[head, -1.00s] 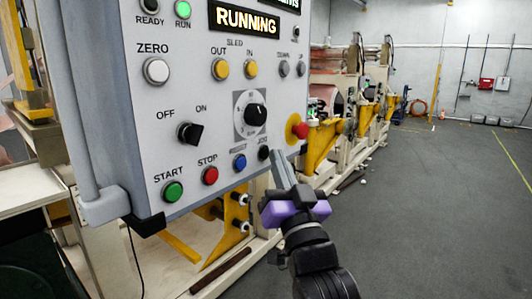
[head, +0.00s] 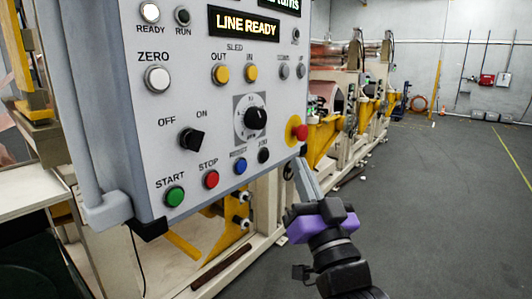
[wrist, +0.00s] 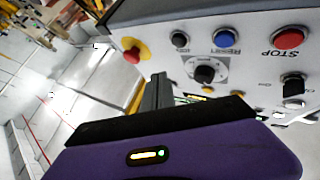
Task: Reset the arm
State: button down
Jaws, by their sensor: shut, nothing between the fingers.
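My gripper (head: 303,178) is below and right of the control panel (head: 135,115), near its lower right corner in the head view. Its grey fingers are together and empty, pointing up and to the left. In the wrist view my gripper (wrist: 160,80) shows its closed fingers in front of the panel's edge, with the purple body below. No contact with any button is visible. The panel display (head: 244,24) reads LINE READY. The READY lamp (head: 150,12) is lit white and the RUN lamp (head: 183,16) is dark.
The panel carries a red and yellow emergency stop (head: 297,129), a green START button (head: 174,196), a red STOP button (head: 211,179) and a black dial (head: 256,118). Yellow and cream machinery (head: 325,135) stands behind. Open grey floor (head: 430,200) lies to the right.

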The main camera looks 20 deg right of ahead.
jog(key=shift+s+d, duration=0.15)
jog(key=shift+s, duration=0.1)
jog(key=s+f+n+g, duration=0.1)
jog(key=s+f+g, duration=0.2)
jog(key=s+f, duration=0.7)
jog(key=s+f+n+g, duration=0.1)
jog(key=s+f+g, duration=0.2)
jog(key=s+f, duration=0.8)
jog(key=s+f+n+g+b, duration=0.1)
jog(key=s+f+g, duration=0.1)
jog(key=s+f, duration=0.9)
jog(key=s, duration=0.9)
jog(key=shift+s+a+f+g+y, duration=0.15)
jog(key=shift+s+a+g+y, duration=0.15)
jog(key=shift+g+y, duration=0.1)
